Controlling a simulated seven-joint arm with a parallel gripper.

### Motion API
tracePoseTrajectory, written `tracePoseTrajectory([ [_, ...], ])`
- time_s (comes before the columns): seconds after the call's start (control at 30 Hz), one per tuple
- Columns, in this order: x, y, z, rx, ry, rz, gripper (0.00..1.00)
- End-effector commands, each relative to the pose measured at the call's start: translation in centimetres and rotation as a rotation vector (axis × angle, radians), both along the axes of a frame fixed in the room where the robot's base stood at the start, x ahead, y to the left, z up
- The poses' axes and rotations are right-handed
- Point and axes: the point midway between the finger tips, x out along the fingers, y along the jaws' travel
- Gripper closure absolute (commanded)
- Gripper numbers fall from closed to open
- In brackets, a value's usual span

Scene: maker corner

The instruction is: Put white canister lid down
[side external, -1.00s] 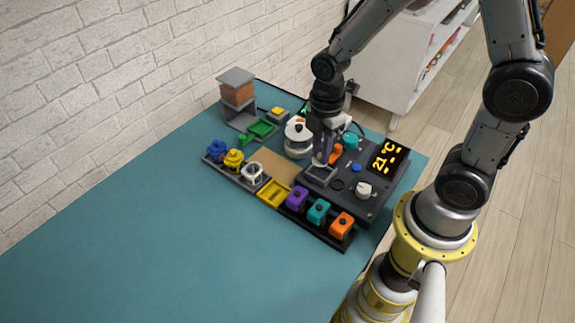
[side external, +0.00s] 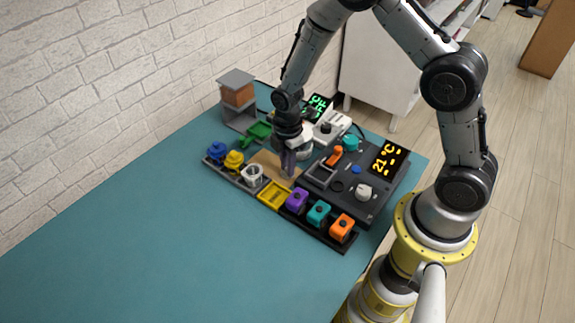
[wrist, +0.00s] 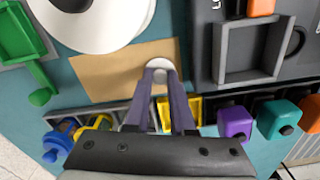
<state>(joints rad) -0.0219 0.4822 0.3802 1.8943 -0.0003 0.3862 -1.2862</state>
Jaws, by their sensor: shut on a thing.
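My gripper (side external: 288,172) points down over the brown mat (side external: 262,161), near the mat's right part. In the wrist view its two fingers (wrist: 160,76) are closed on a small round white lid (wrist: 161,66). The lid is over or on the mat; whether it touches cannot be told. In the side view the lid is hidden by the fingers. A white canister (side external: 252,175) with an open-looking top stands in the dark rack, left of my gripper. In the wrist view the fingers hide most of it.
The rack also holds blue (side external: 217,150) and yellow (side external: 234,159) pieces, a yellow square tray (side external: 275,195), and purple (side external: 297,201), teal (side external: 319,213) and orange (side external: 342,228) blocks. A dark panel with a square frame (wrist: 252,50) lies right. A large white round object (wrist: 105,28) stands behind the mat.

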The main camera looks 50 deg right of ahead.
Motion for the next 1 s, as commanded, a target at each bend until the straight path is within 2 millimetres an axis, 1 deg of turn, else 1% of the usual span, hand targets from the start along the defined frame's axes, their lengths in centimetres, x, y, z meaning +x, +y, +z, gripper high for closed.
tracePoseTrajectory([
  [0.07, 0.0, 0.0, -0.5, 0.0, -0.001, 0.0, 1.0],
  [0.27, 0.1, 0.0, -0.4, 0.0, -0.002, 0.0, 1.0],
  [0.4, 0.0, 0.0, -0.8, 0.0, -0.001, 0.0, 1.0],
  [0.43, 0.0, 0.0, -0.8, -0.001, -0.002, 0.0, 0.74],
  [0.57, 0.0, 0.0, -0.7, -0.001, -0.002, 0.0, 0.51],
  [0.6, 0.0, 0.0, -0.7, -0.001, -0.002, 0.0, 0.48],
  [0.87, 0.0, 0.0, -0.7, 0.0, -0.002, 0.0, 0.48],
  [1.0, 0.1, 0.0, 0.2, 0.0, -0.004, 0.0, 0.48],
])
